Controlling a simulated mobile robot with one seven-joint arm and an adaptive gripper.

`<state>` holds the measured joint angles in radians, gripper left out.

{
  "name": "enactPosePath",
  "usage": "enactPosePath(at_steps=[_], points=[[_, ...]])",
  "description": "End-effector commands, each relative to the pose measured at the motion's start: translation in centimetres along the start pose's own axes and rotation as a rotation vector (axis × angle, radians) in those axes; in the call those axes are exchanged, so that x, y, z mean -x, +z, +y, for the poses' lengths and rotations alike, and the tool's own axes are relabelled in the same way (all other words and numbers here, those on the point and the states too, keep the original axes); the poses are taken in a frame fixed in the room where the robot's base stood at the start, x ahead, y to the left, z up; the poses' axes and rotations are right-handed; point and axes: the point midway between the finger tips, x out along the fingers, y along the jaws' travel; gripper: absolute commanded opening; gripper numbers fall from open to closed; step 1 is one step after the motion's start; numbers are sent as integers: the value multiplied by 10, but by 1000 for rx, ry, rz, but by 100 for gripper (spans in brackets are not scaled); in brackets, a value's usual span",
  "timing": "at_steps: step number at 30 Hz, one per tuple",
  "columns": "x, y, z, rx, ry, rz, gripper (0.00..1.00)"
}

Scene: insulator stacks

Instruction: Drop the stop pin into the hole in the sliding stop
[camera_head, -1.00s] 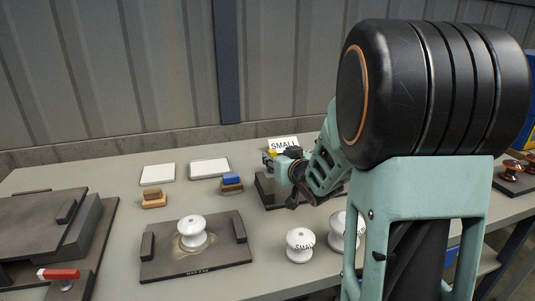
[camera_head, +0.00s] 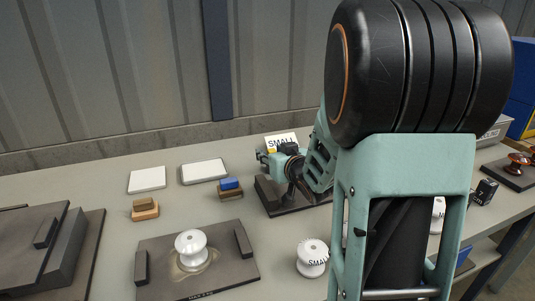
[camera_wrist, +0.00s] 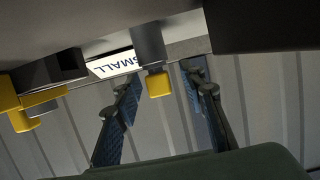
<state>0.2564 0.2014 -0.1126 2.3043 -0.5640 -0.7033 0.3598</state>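My gripper (camera_head: 268,160) is at the far middle of the bench, over a dark base plate (camera_head: 274,204) and in front of a SMALL sign. In the wrist view its two blue-padded fingers (camera_wrist: 160,90) stand apart with a gap between them. A grey cylinder with a yellow end (camera_wrist: 158,82) shows in line with that gap, beyond or between the fingertips; I cannot tell whether it touches them. A second yellow part (camera_wrist: 20,115) shows at the left. I cannot tell for sure which part is the stop pin. The sliding stop and its hole are not clearly visible.
The SMALL sign (camera_head: 281,141) stands behind my gripper. A white spool (camera_head: 191,246) sits on a dark plate (camera_head: 160,285). Another white spool (camera_head: 312,258) stands on the bench. White tiles, small blocks (camera_head: 145,208) and stepped dark plates (camera_head: 85,245) are to the left.

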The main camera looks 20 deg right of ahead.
Motion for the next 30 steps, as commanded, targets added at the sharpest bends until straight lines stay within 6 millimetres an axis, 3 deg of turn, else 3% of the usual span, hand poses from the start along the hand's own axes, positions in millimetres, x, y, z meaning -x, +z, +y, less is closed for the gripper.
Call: enactPosePath(at_steps=[5, 15, 25, 30], points=[[0, 0, 0, 0, 0, 0, 36], [0, 0, 0, 0, 0, 0, 0], [0, -2, 0, 0, 0, 1, 0], [0, -12, -2, 0, 0, 2, 0]])
